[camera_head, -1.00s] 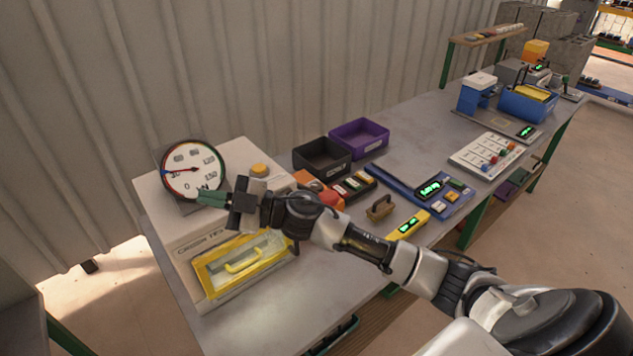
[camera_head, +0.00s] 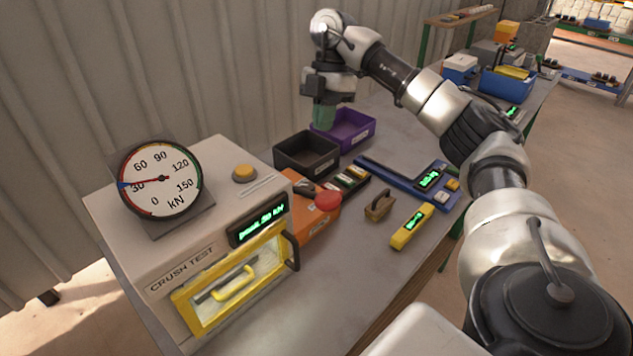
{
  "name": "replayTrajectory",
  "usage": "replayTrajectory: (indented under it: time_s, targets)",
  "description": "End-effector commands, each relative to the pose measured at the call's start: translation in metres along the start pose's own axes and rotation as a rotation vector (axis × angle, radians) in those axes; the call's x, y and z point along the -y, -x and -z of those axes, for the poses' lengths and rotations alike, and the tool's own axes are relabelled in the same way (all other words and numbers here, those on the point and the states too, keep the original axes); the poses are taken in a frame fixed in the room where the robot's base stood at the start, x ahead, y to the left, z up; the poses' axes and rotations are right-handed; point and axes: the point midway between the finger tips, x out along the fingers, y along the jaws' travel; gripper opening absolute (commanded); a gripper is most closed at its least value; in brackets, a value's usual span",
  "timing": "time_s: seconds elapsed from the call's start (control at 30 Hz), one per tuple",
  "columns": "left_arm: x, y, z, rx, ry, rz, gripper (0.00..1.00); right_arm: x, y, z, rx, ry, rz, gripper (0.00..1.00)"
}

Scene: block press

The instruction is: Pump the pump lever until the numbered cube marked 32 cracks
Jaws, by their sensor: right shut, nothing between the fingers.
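The white press marked CRUSH TEST (camera_head: 180,266) stands at the near left end of the bench. Its dial gauge (camera_head: 160,180) has a needle pointing left, close to 30 kN. A green-lit display (camera_head: 258,219) shows a peak reading too blurred to be sure of. Its yellow-framed door (camera_head: 235,282) looks shut. No cube marked 32 can be made out. Right of the press is an orange unit (camera_head: 312,222) with a dark lever and a red knob (camera_head: 327,201), seemingly the pump lever. My right gripper (camera_head: 324,118) is shut and empty, pointing down by the purple bin, away from the lever. My left gripper is out of view.
A black bin (camera_head: 307,153) and purple bin (camera_head: 345,129) stand at the back. A wooden-handled block (camera_head: 379,205), a yellow meter (camera_head: 412,226) and a blue tool with a display (camera_head: 418,182) lie to the right. A yellow button (camera_head: 244,173) tops the press. The front bench is fairly clear.

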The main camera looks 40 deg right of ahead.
Motion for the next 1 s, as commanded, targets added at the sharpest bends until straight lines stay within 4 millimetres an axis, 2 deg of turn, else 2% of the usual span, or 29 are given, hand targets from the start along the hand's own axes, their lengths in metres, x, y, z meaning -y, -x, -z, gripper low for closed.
replayTrajectory:
  time_s: [0.33, 0.47, 0.77, 0.9, 1.0]
  targets:
    - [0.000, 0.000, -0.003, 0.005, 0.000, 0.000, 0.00, 0.003, 0.002, -0.003, 0.008, -0.012, 0.008, 0.00]
    - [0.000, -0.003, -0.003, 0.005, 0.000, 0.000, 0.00, 0.002, -0.005, -0.003, 0.007, -0.010, 0.010, 0.00]
    - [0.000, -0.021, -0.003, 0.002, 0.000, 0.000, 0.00, 0.002, -0.054, -0.003, 0.005, -0.007, 0.012, 0.00]
    - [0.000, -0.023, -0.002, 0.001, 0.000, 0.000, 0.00, 0.003, -0.081, -0.003, 0.005, -0.010, 0.013, 0.00]
    - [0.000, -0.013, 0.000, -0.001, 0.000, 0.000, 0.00, 0.004, -0.097, -0.002, 0.007, -0.011, 0.013, 0.00]
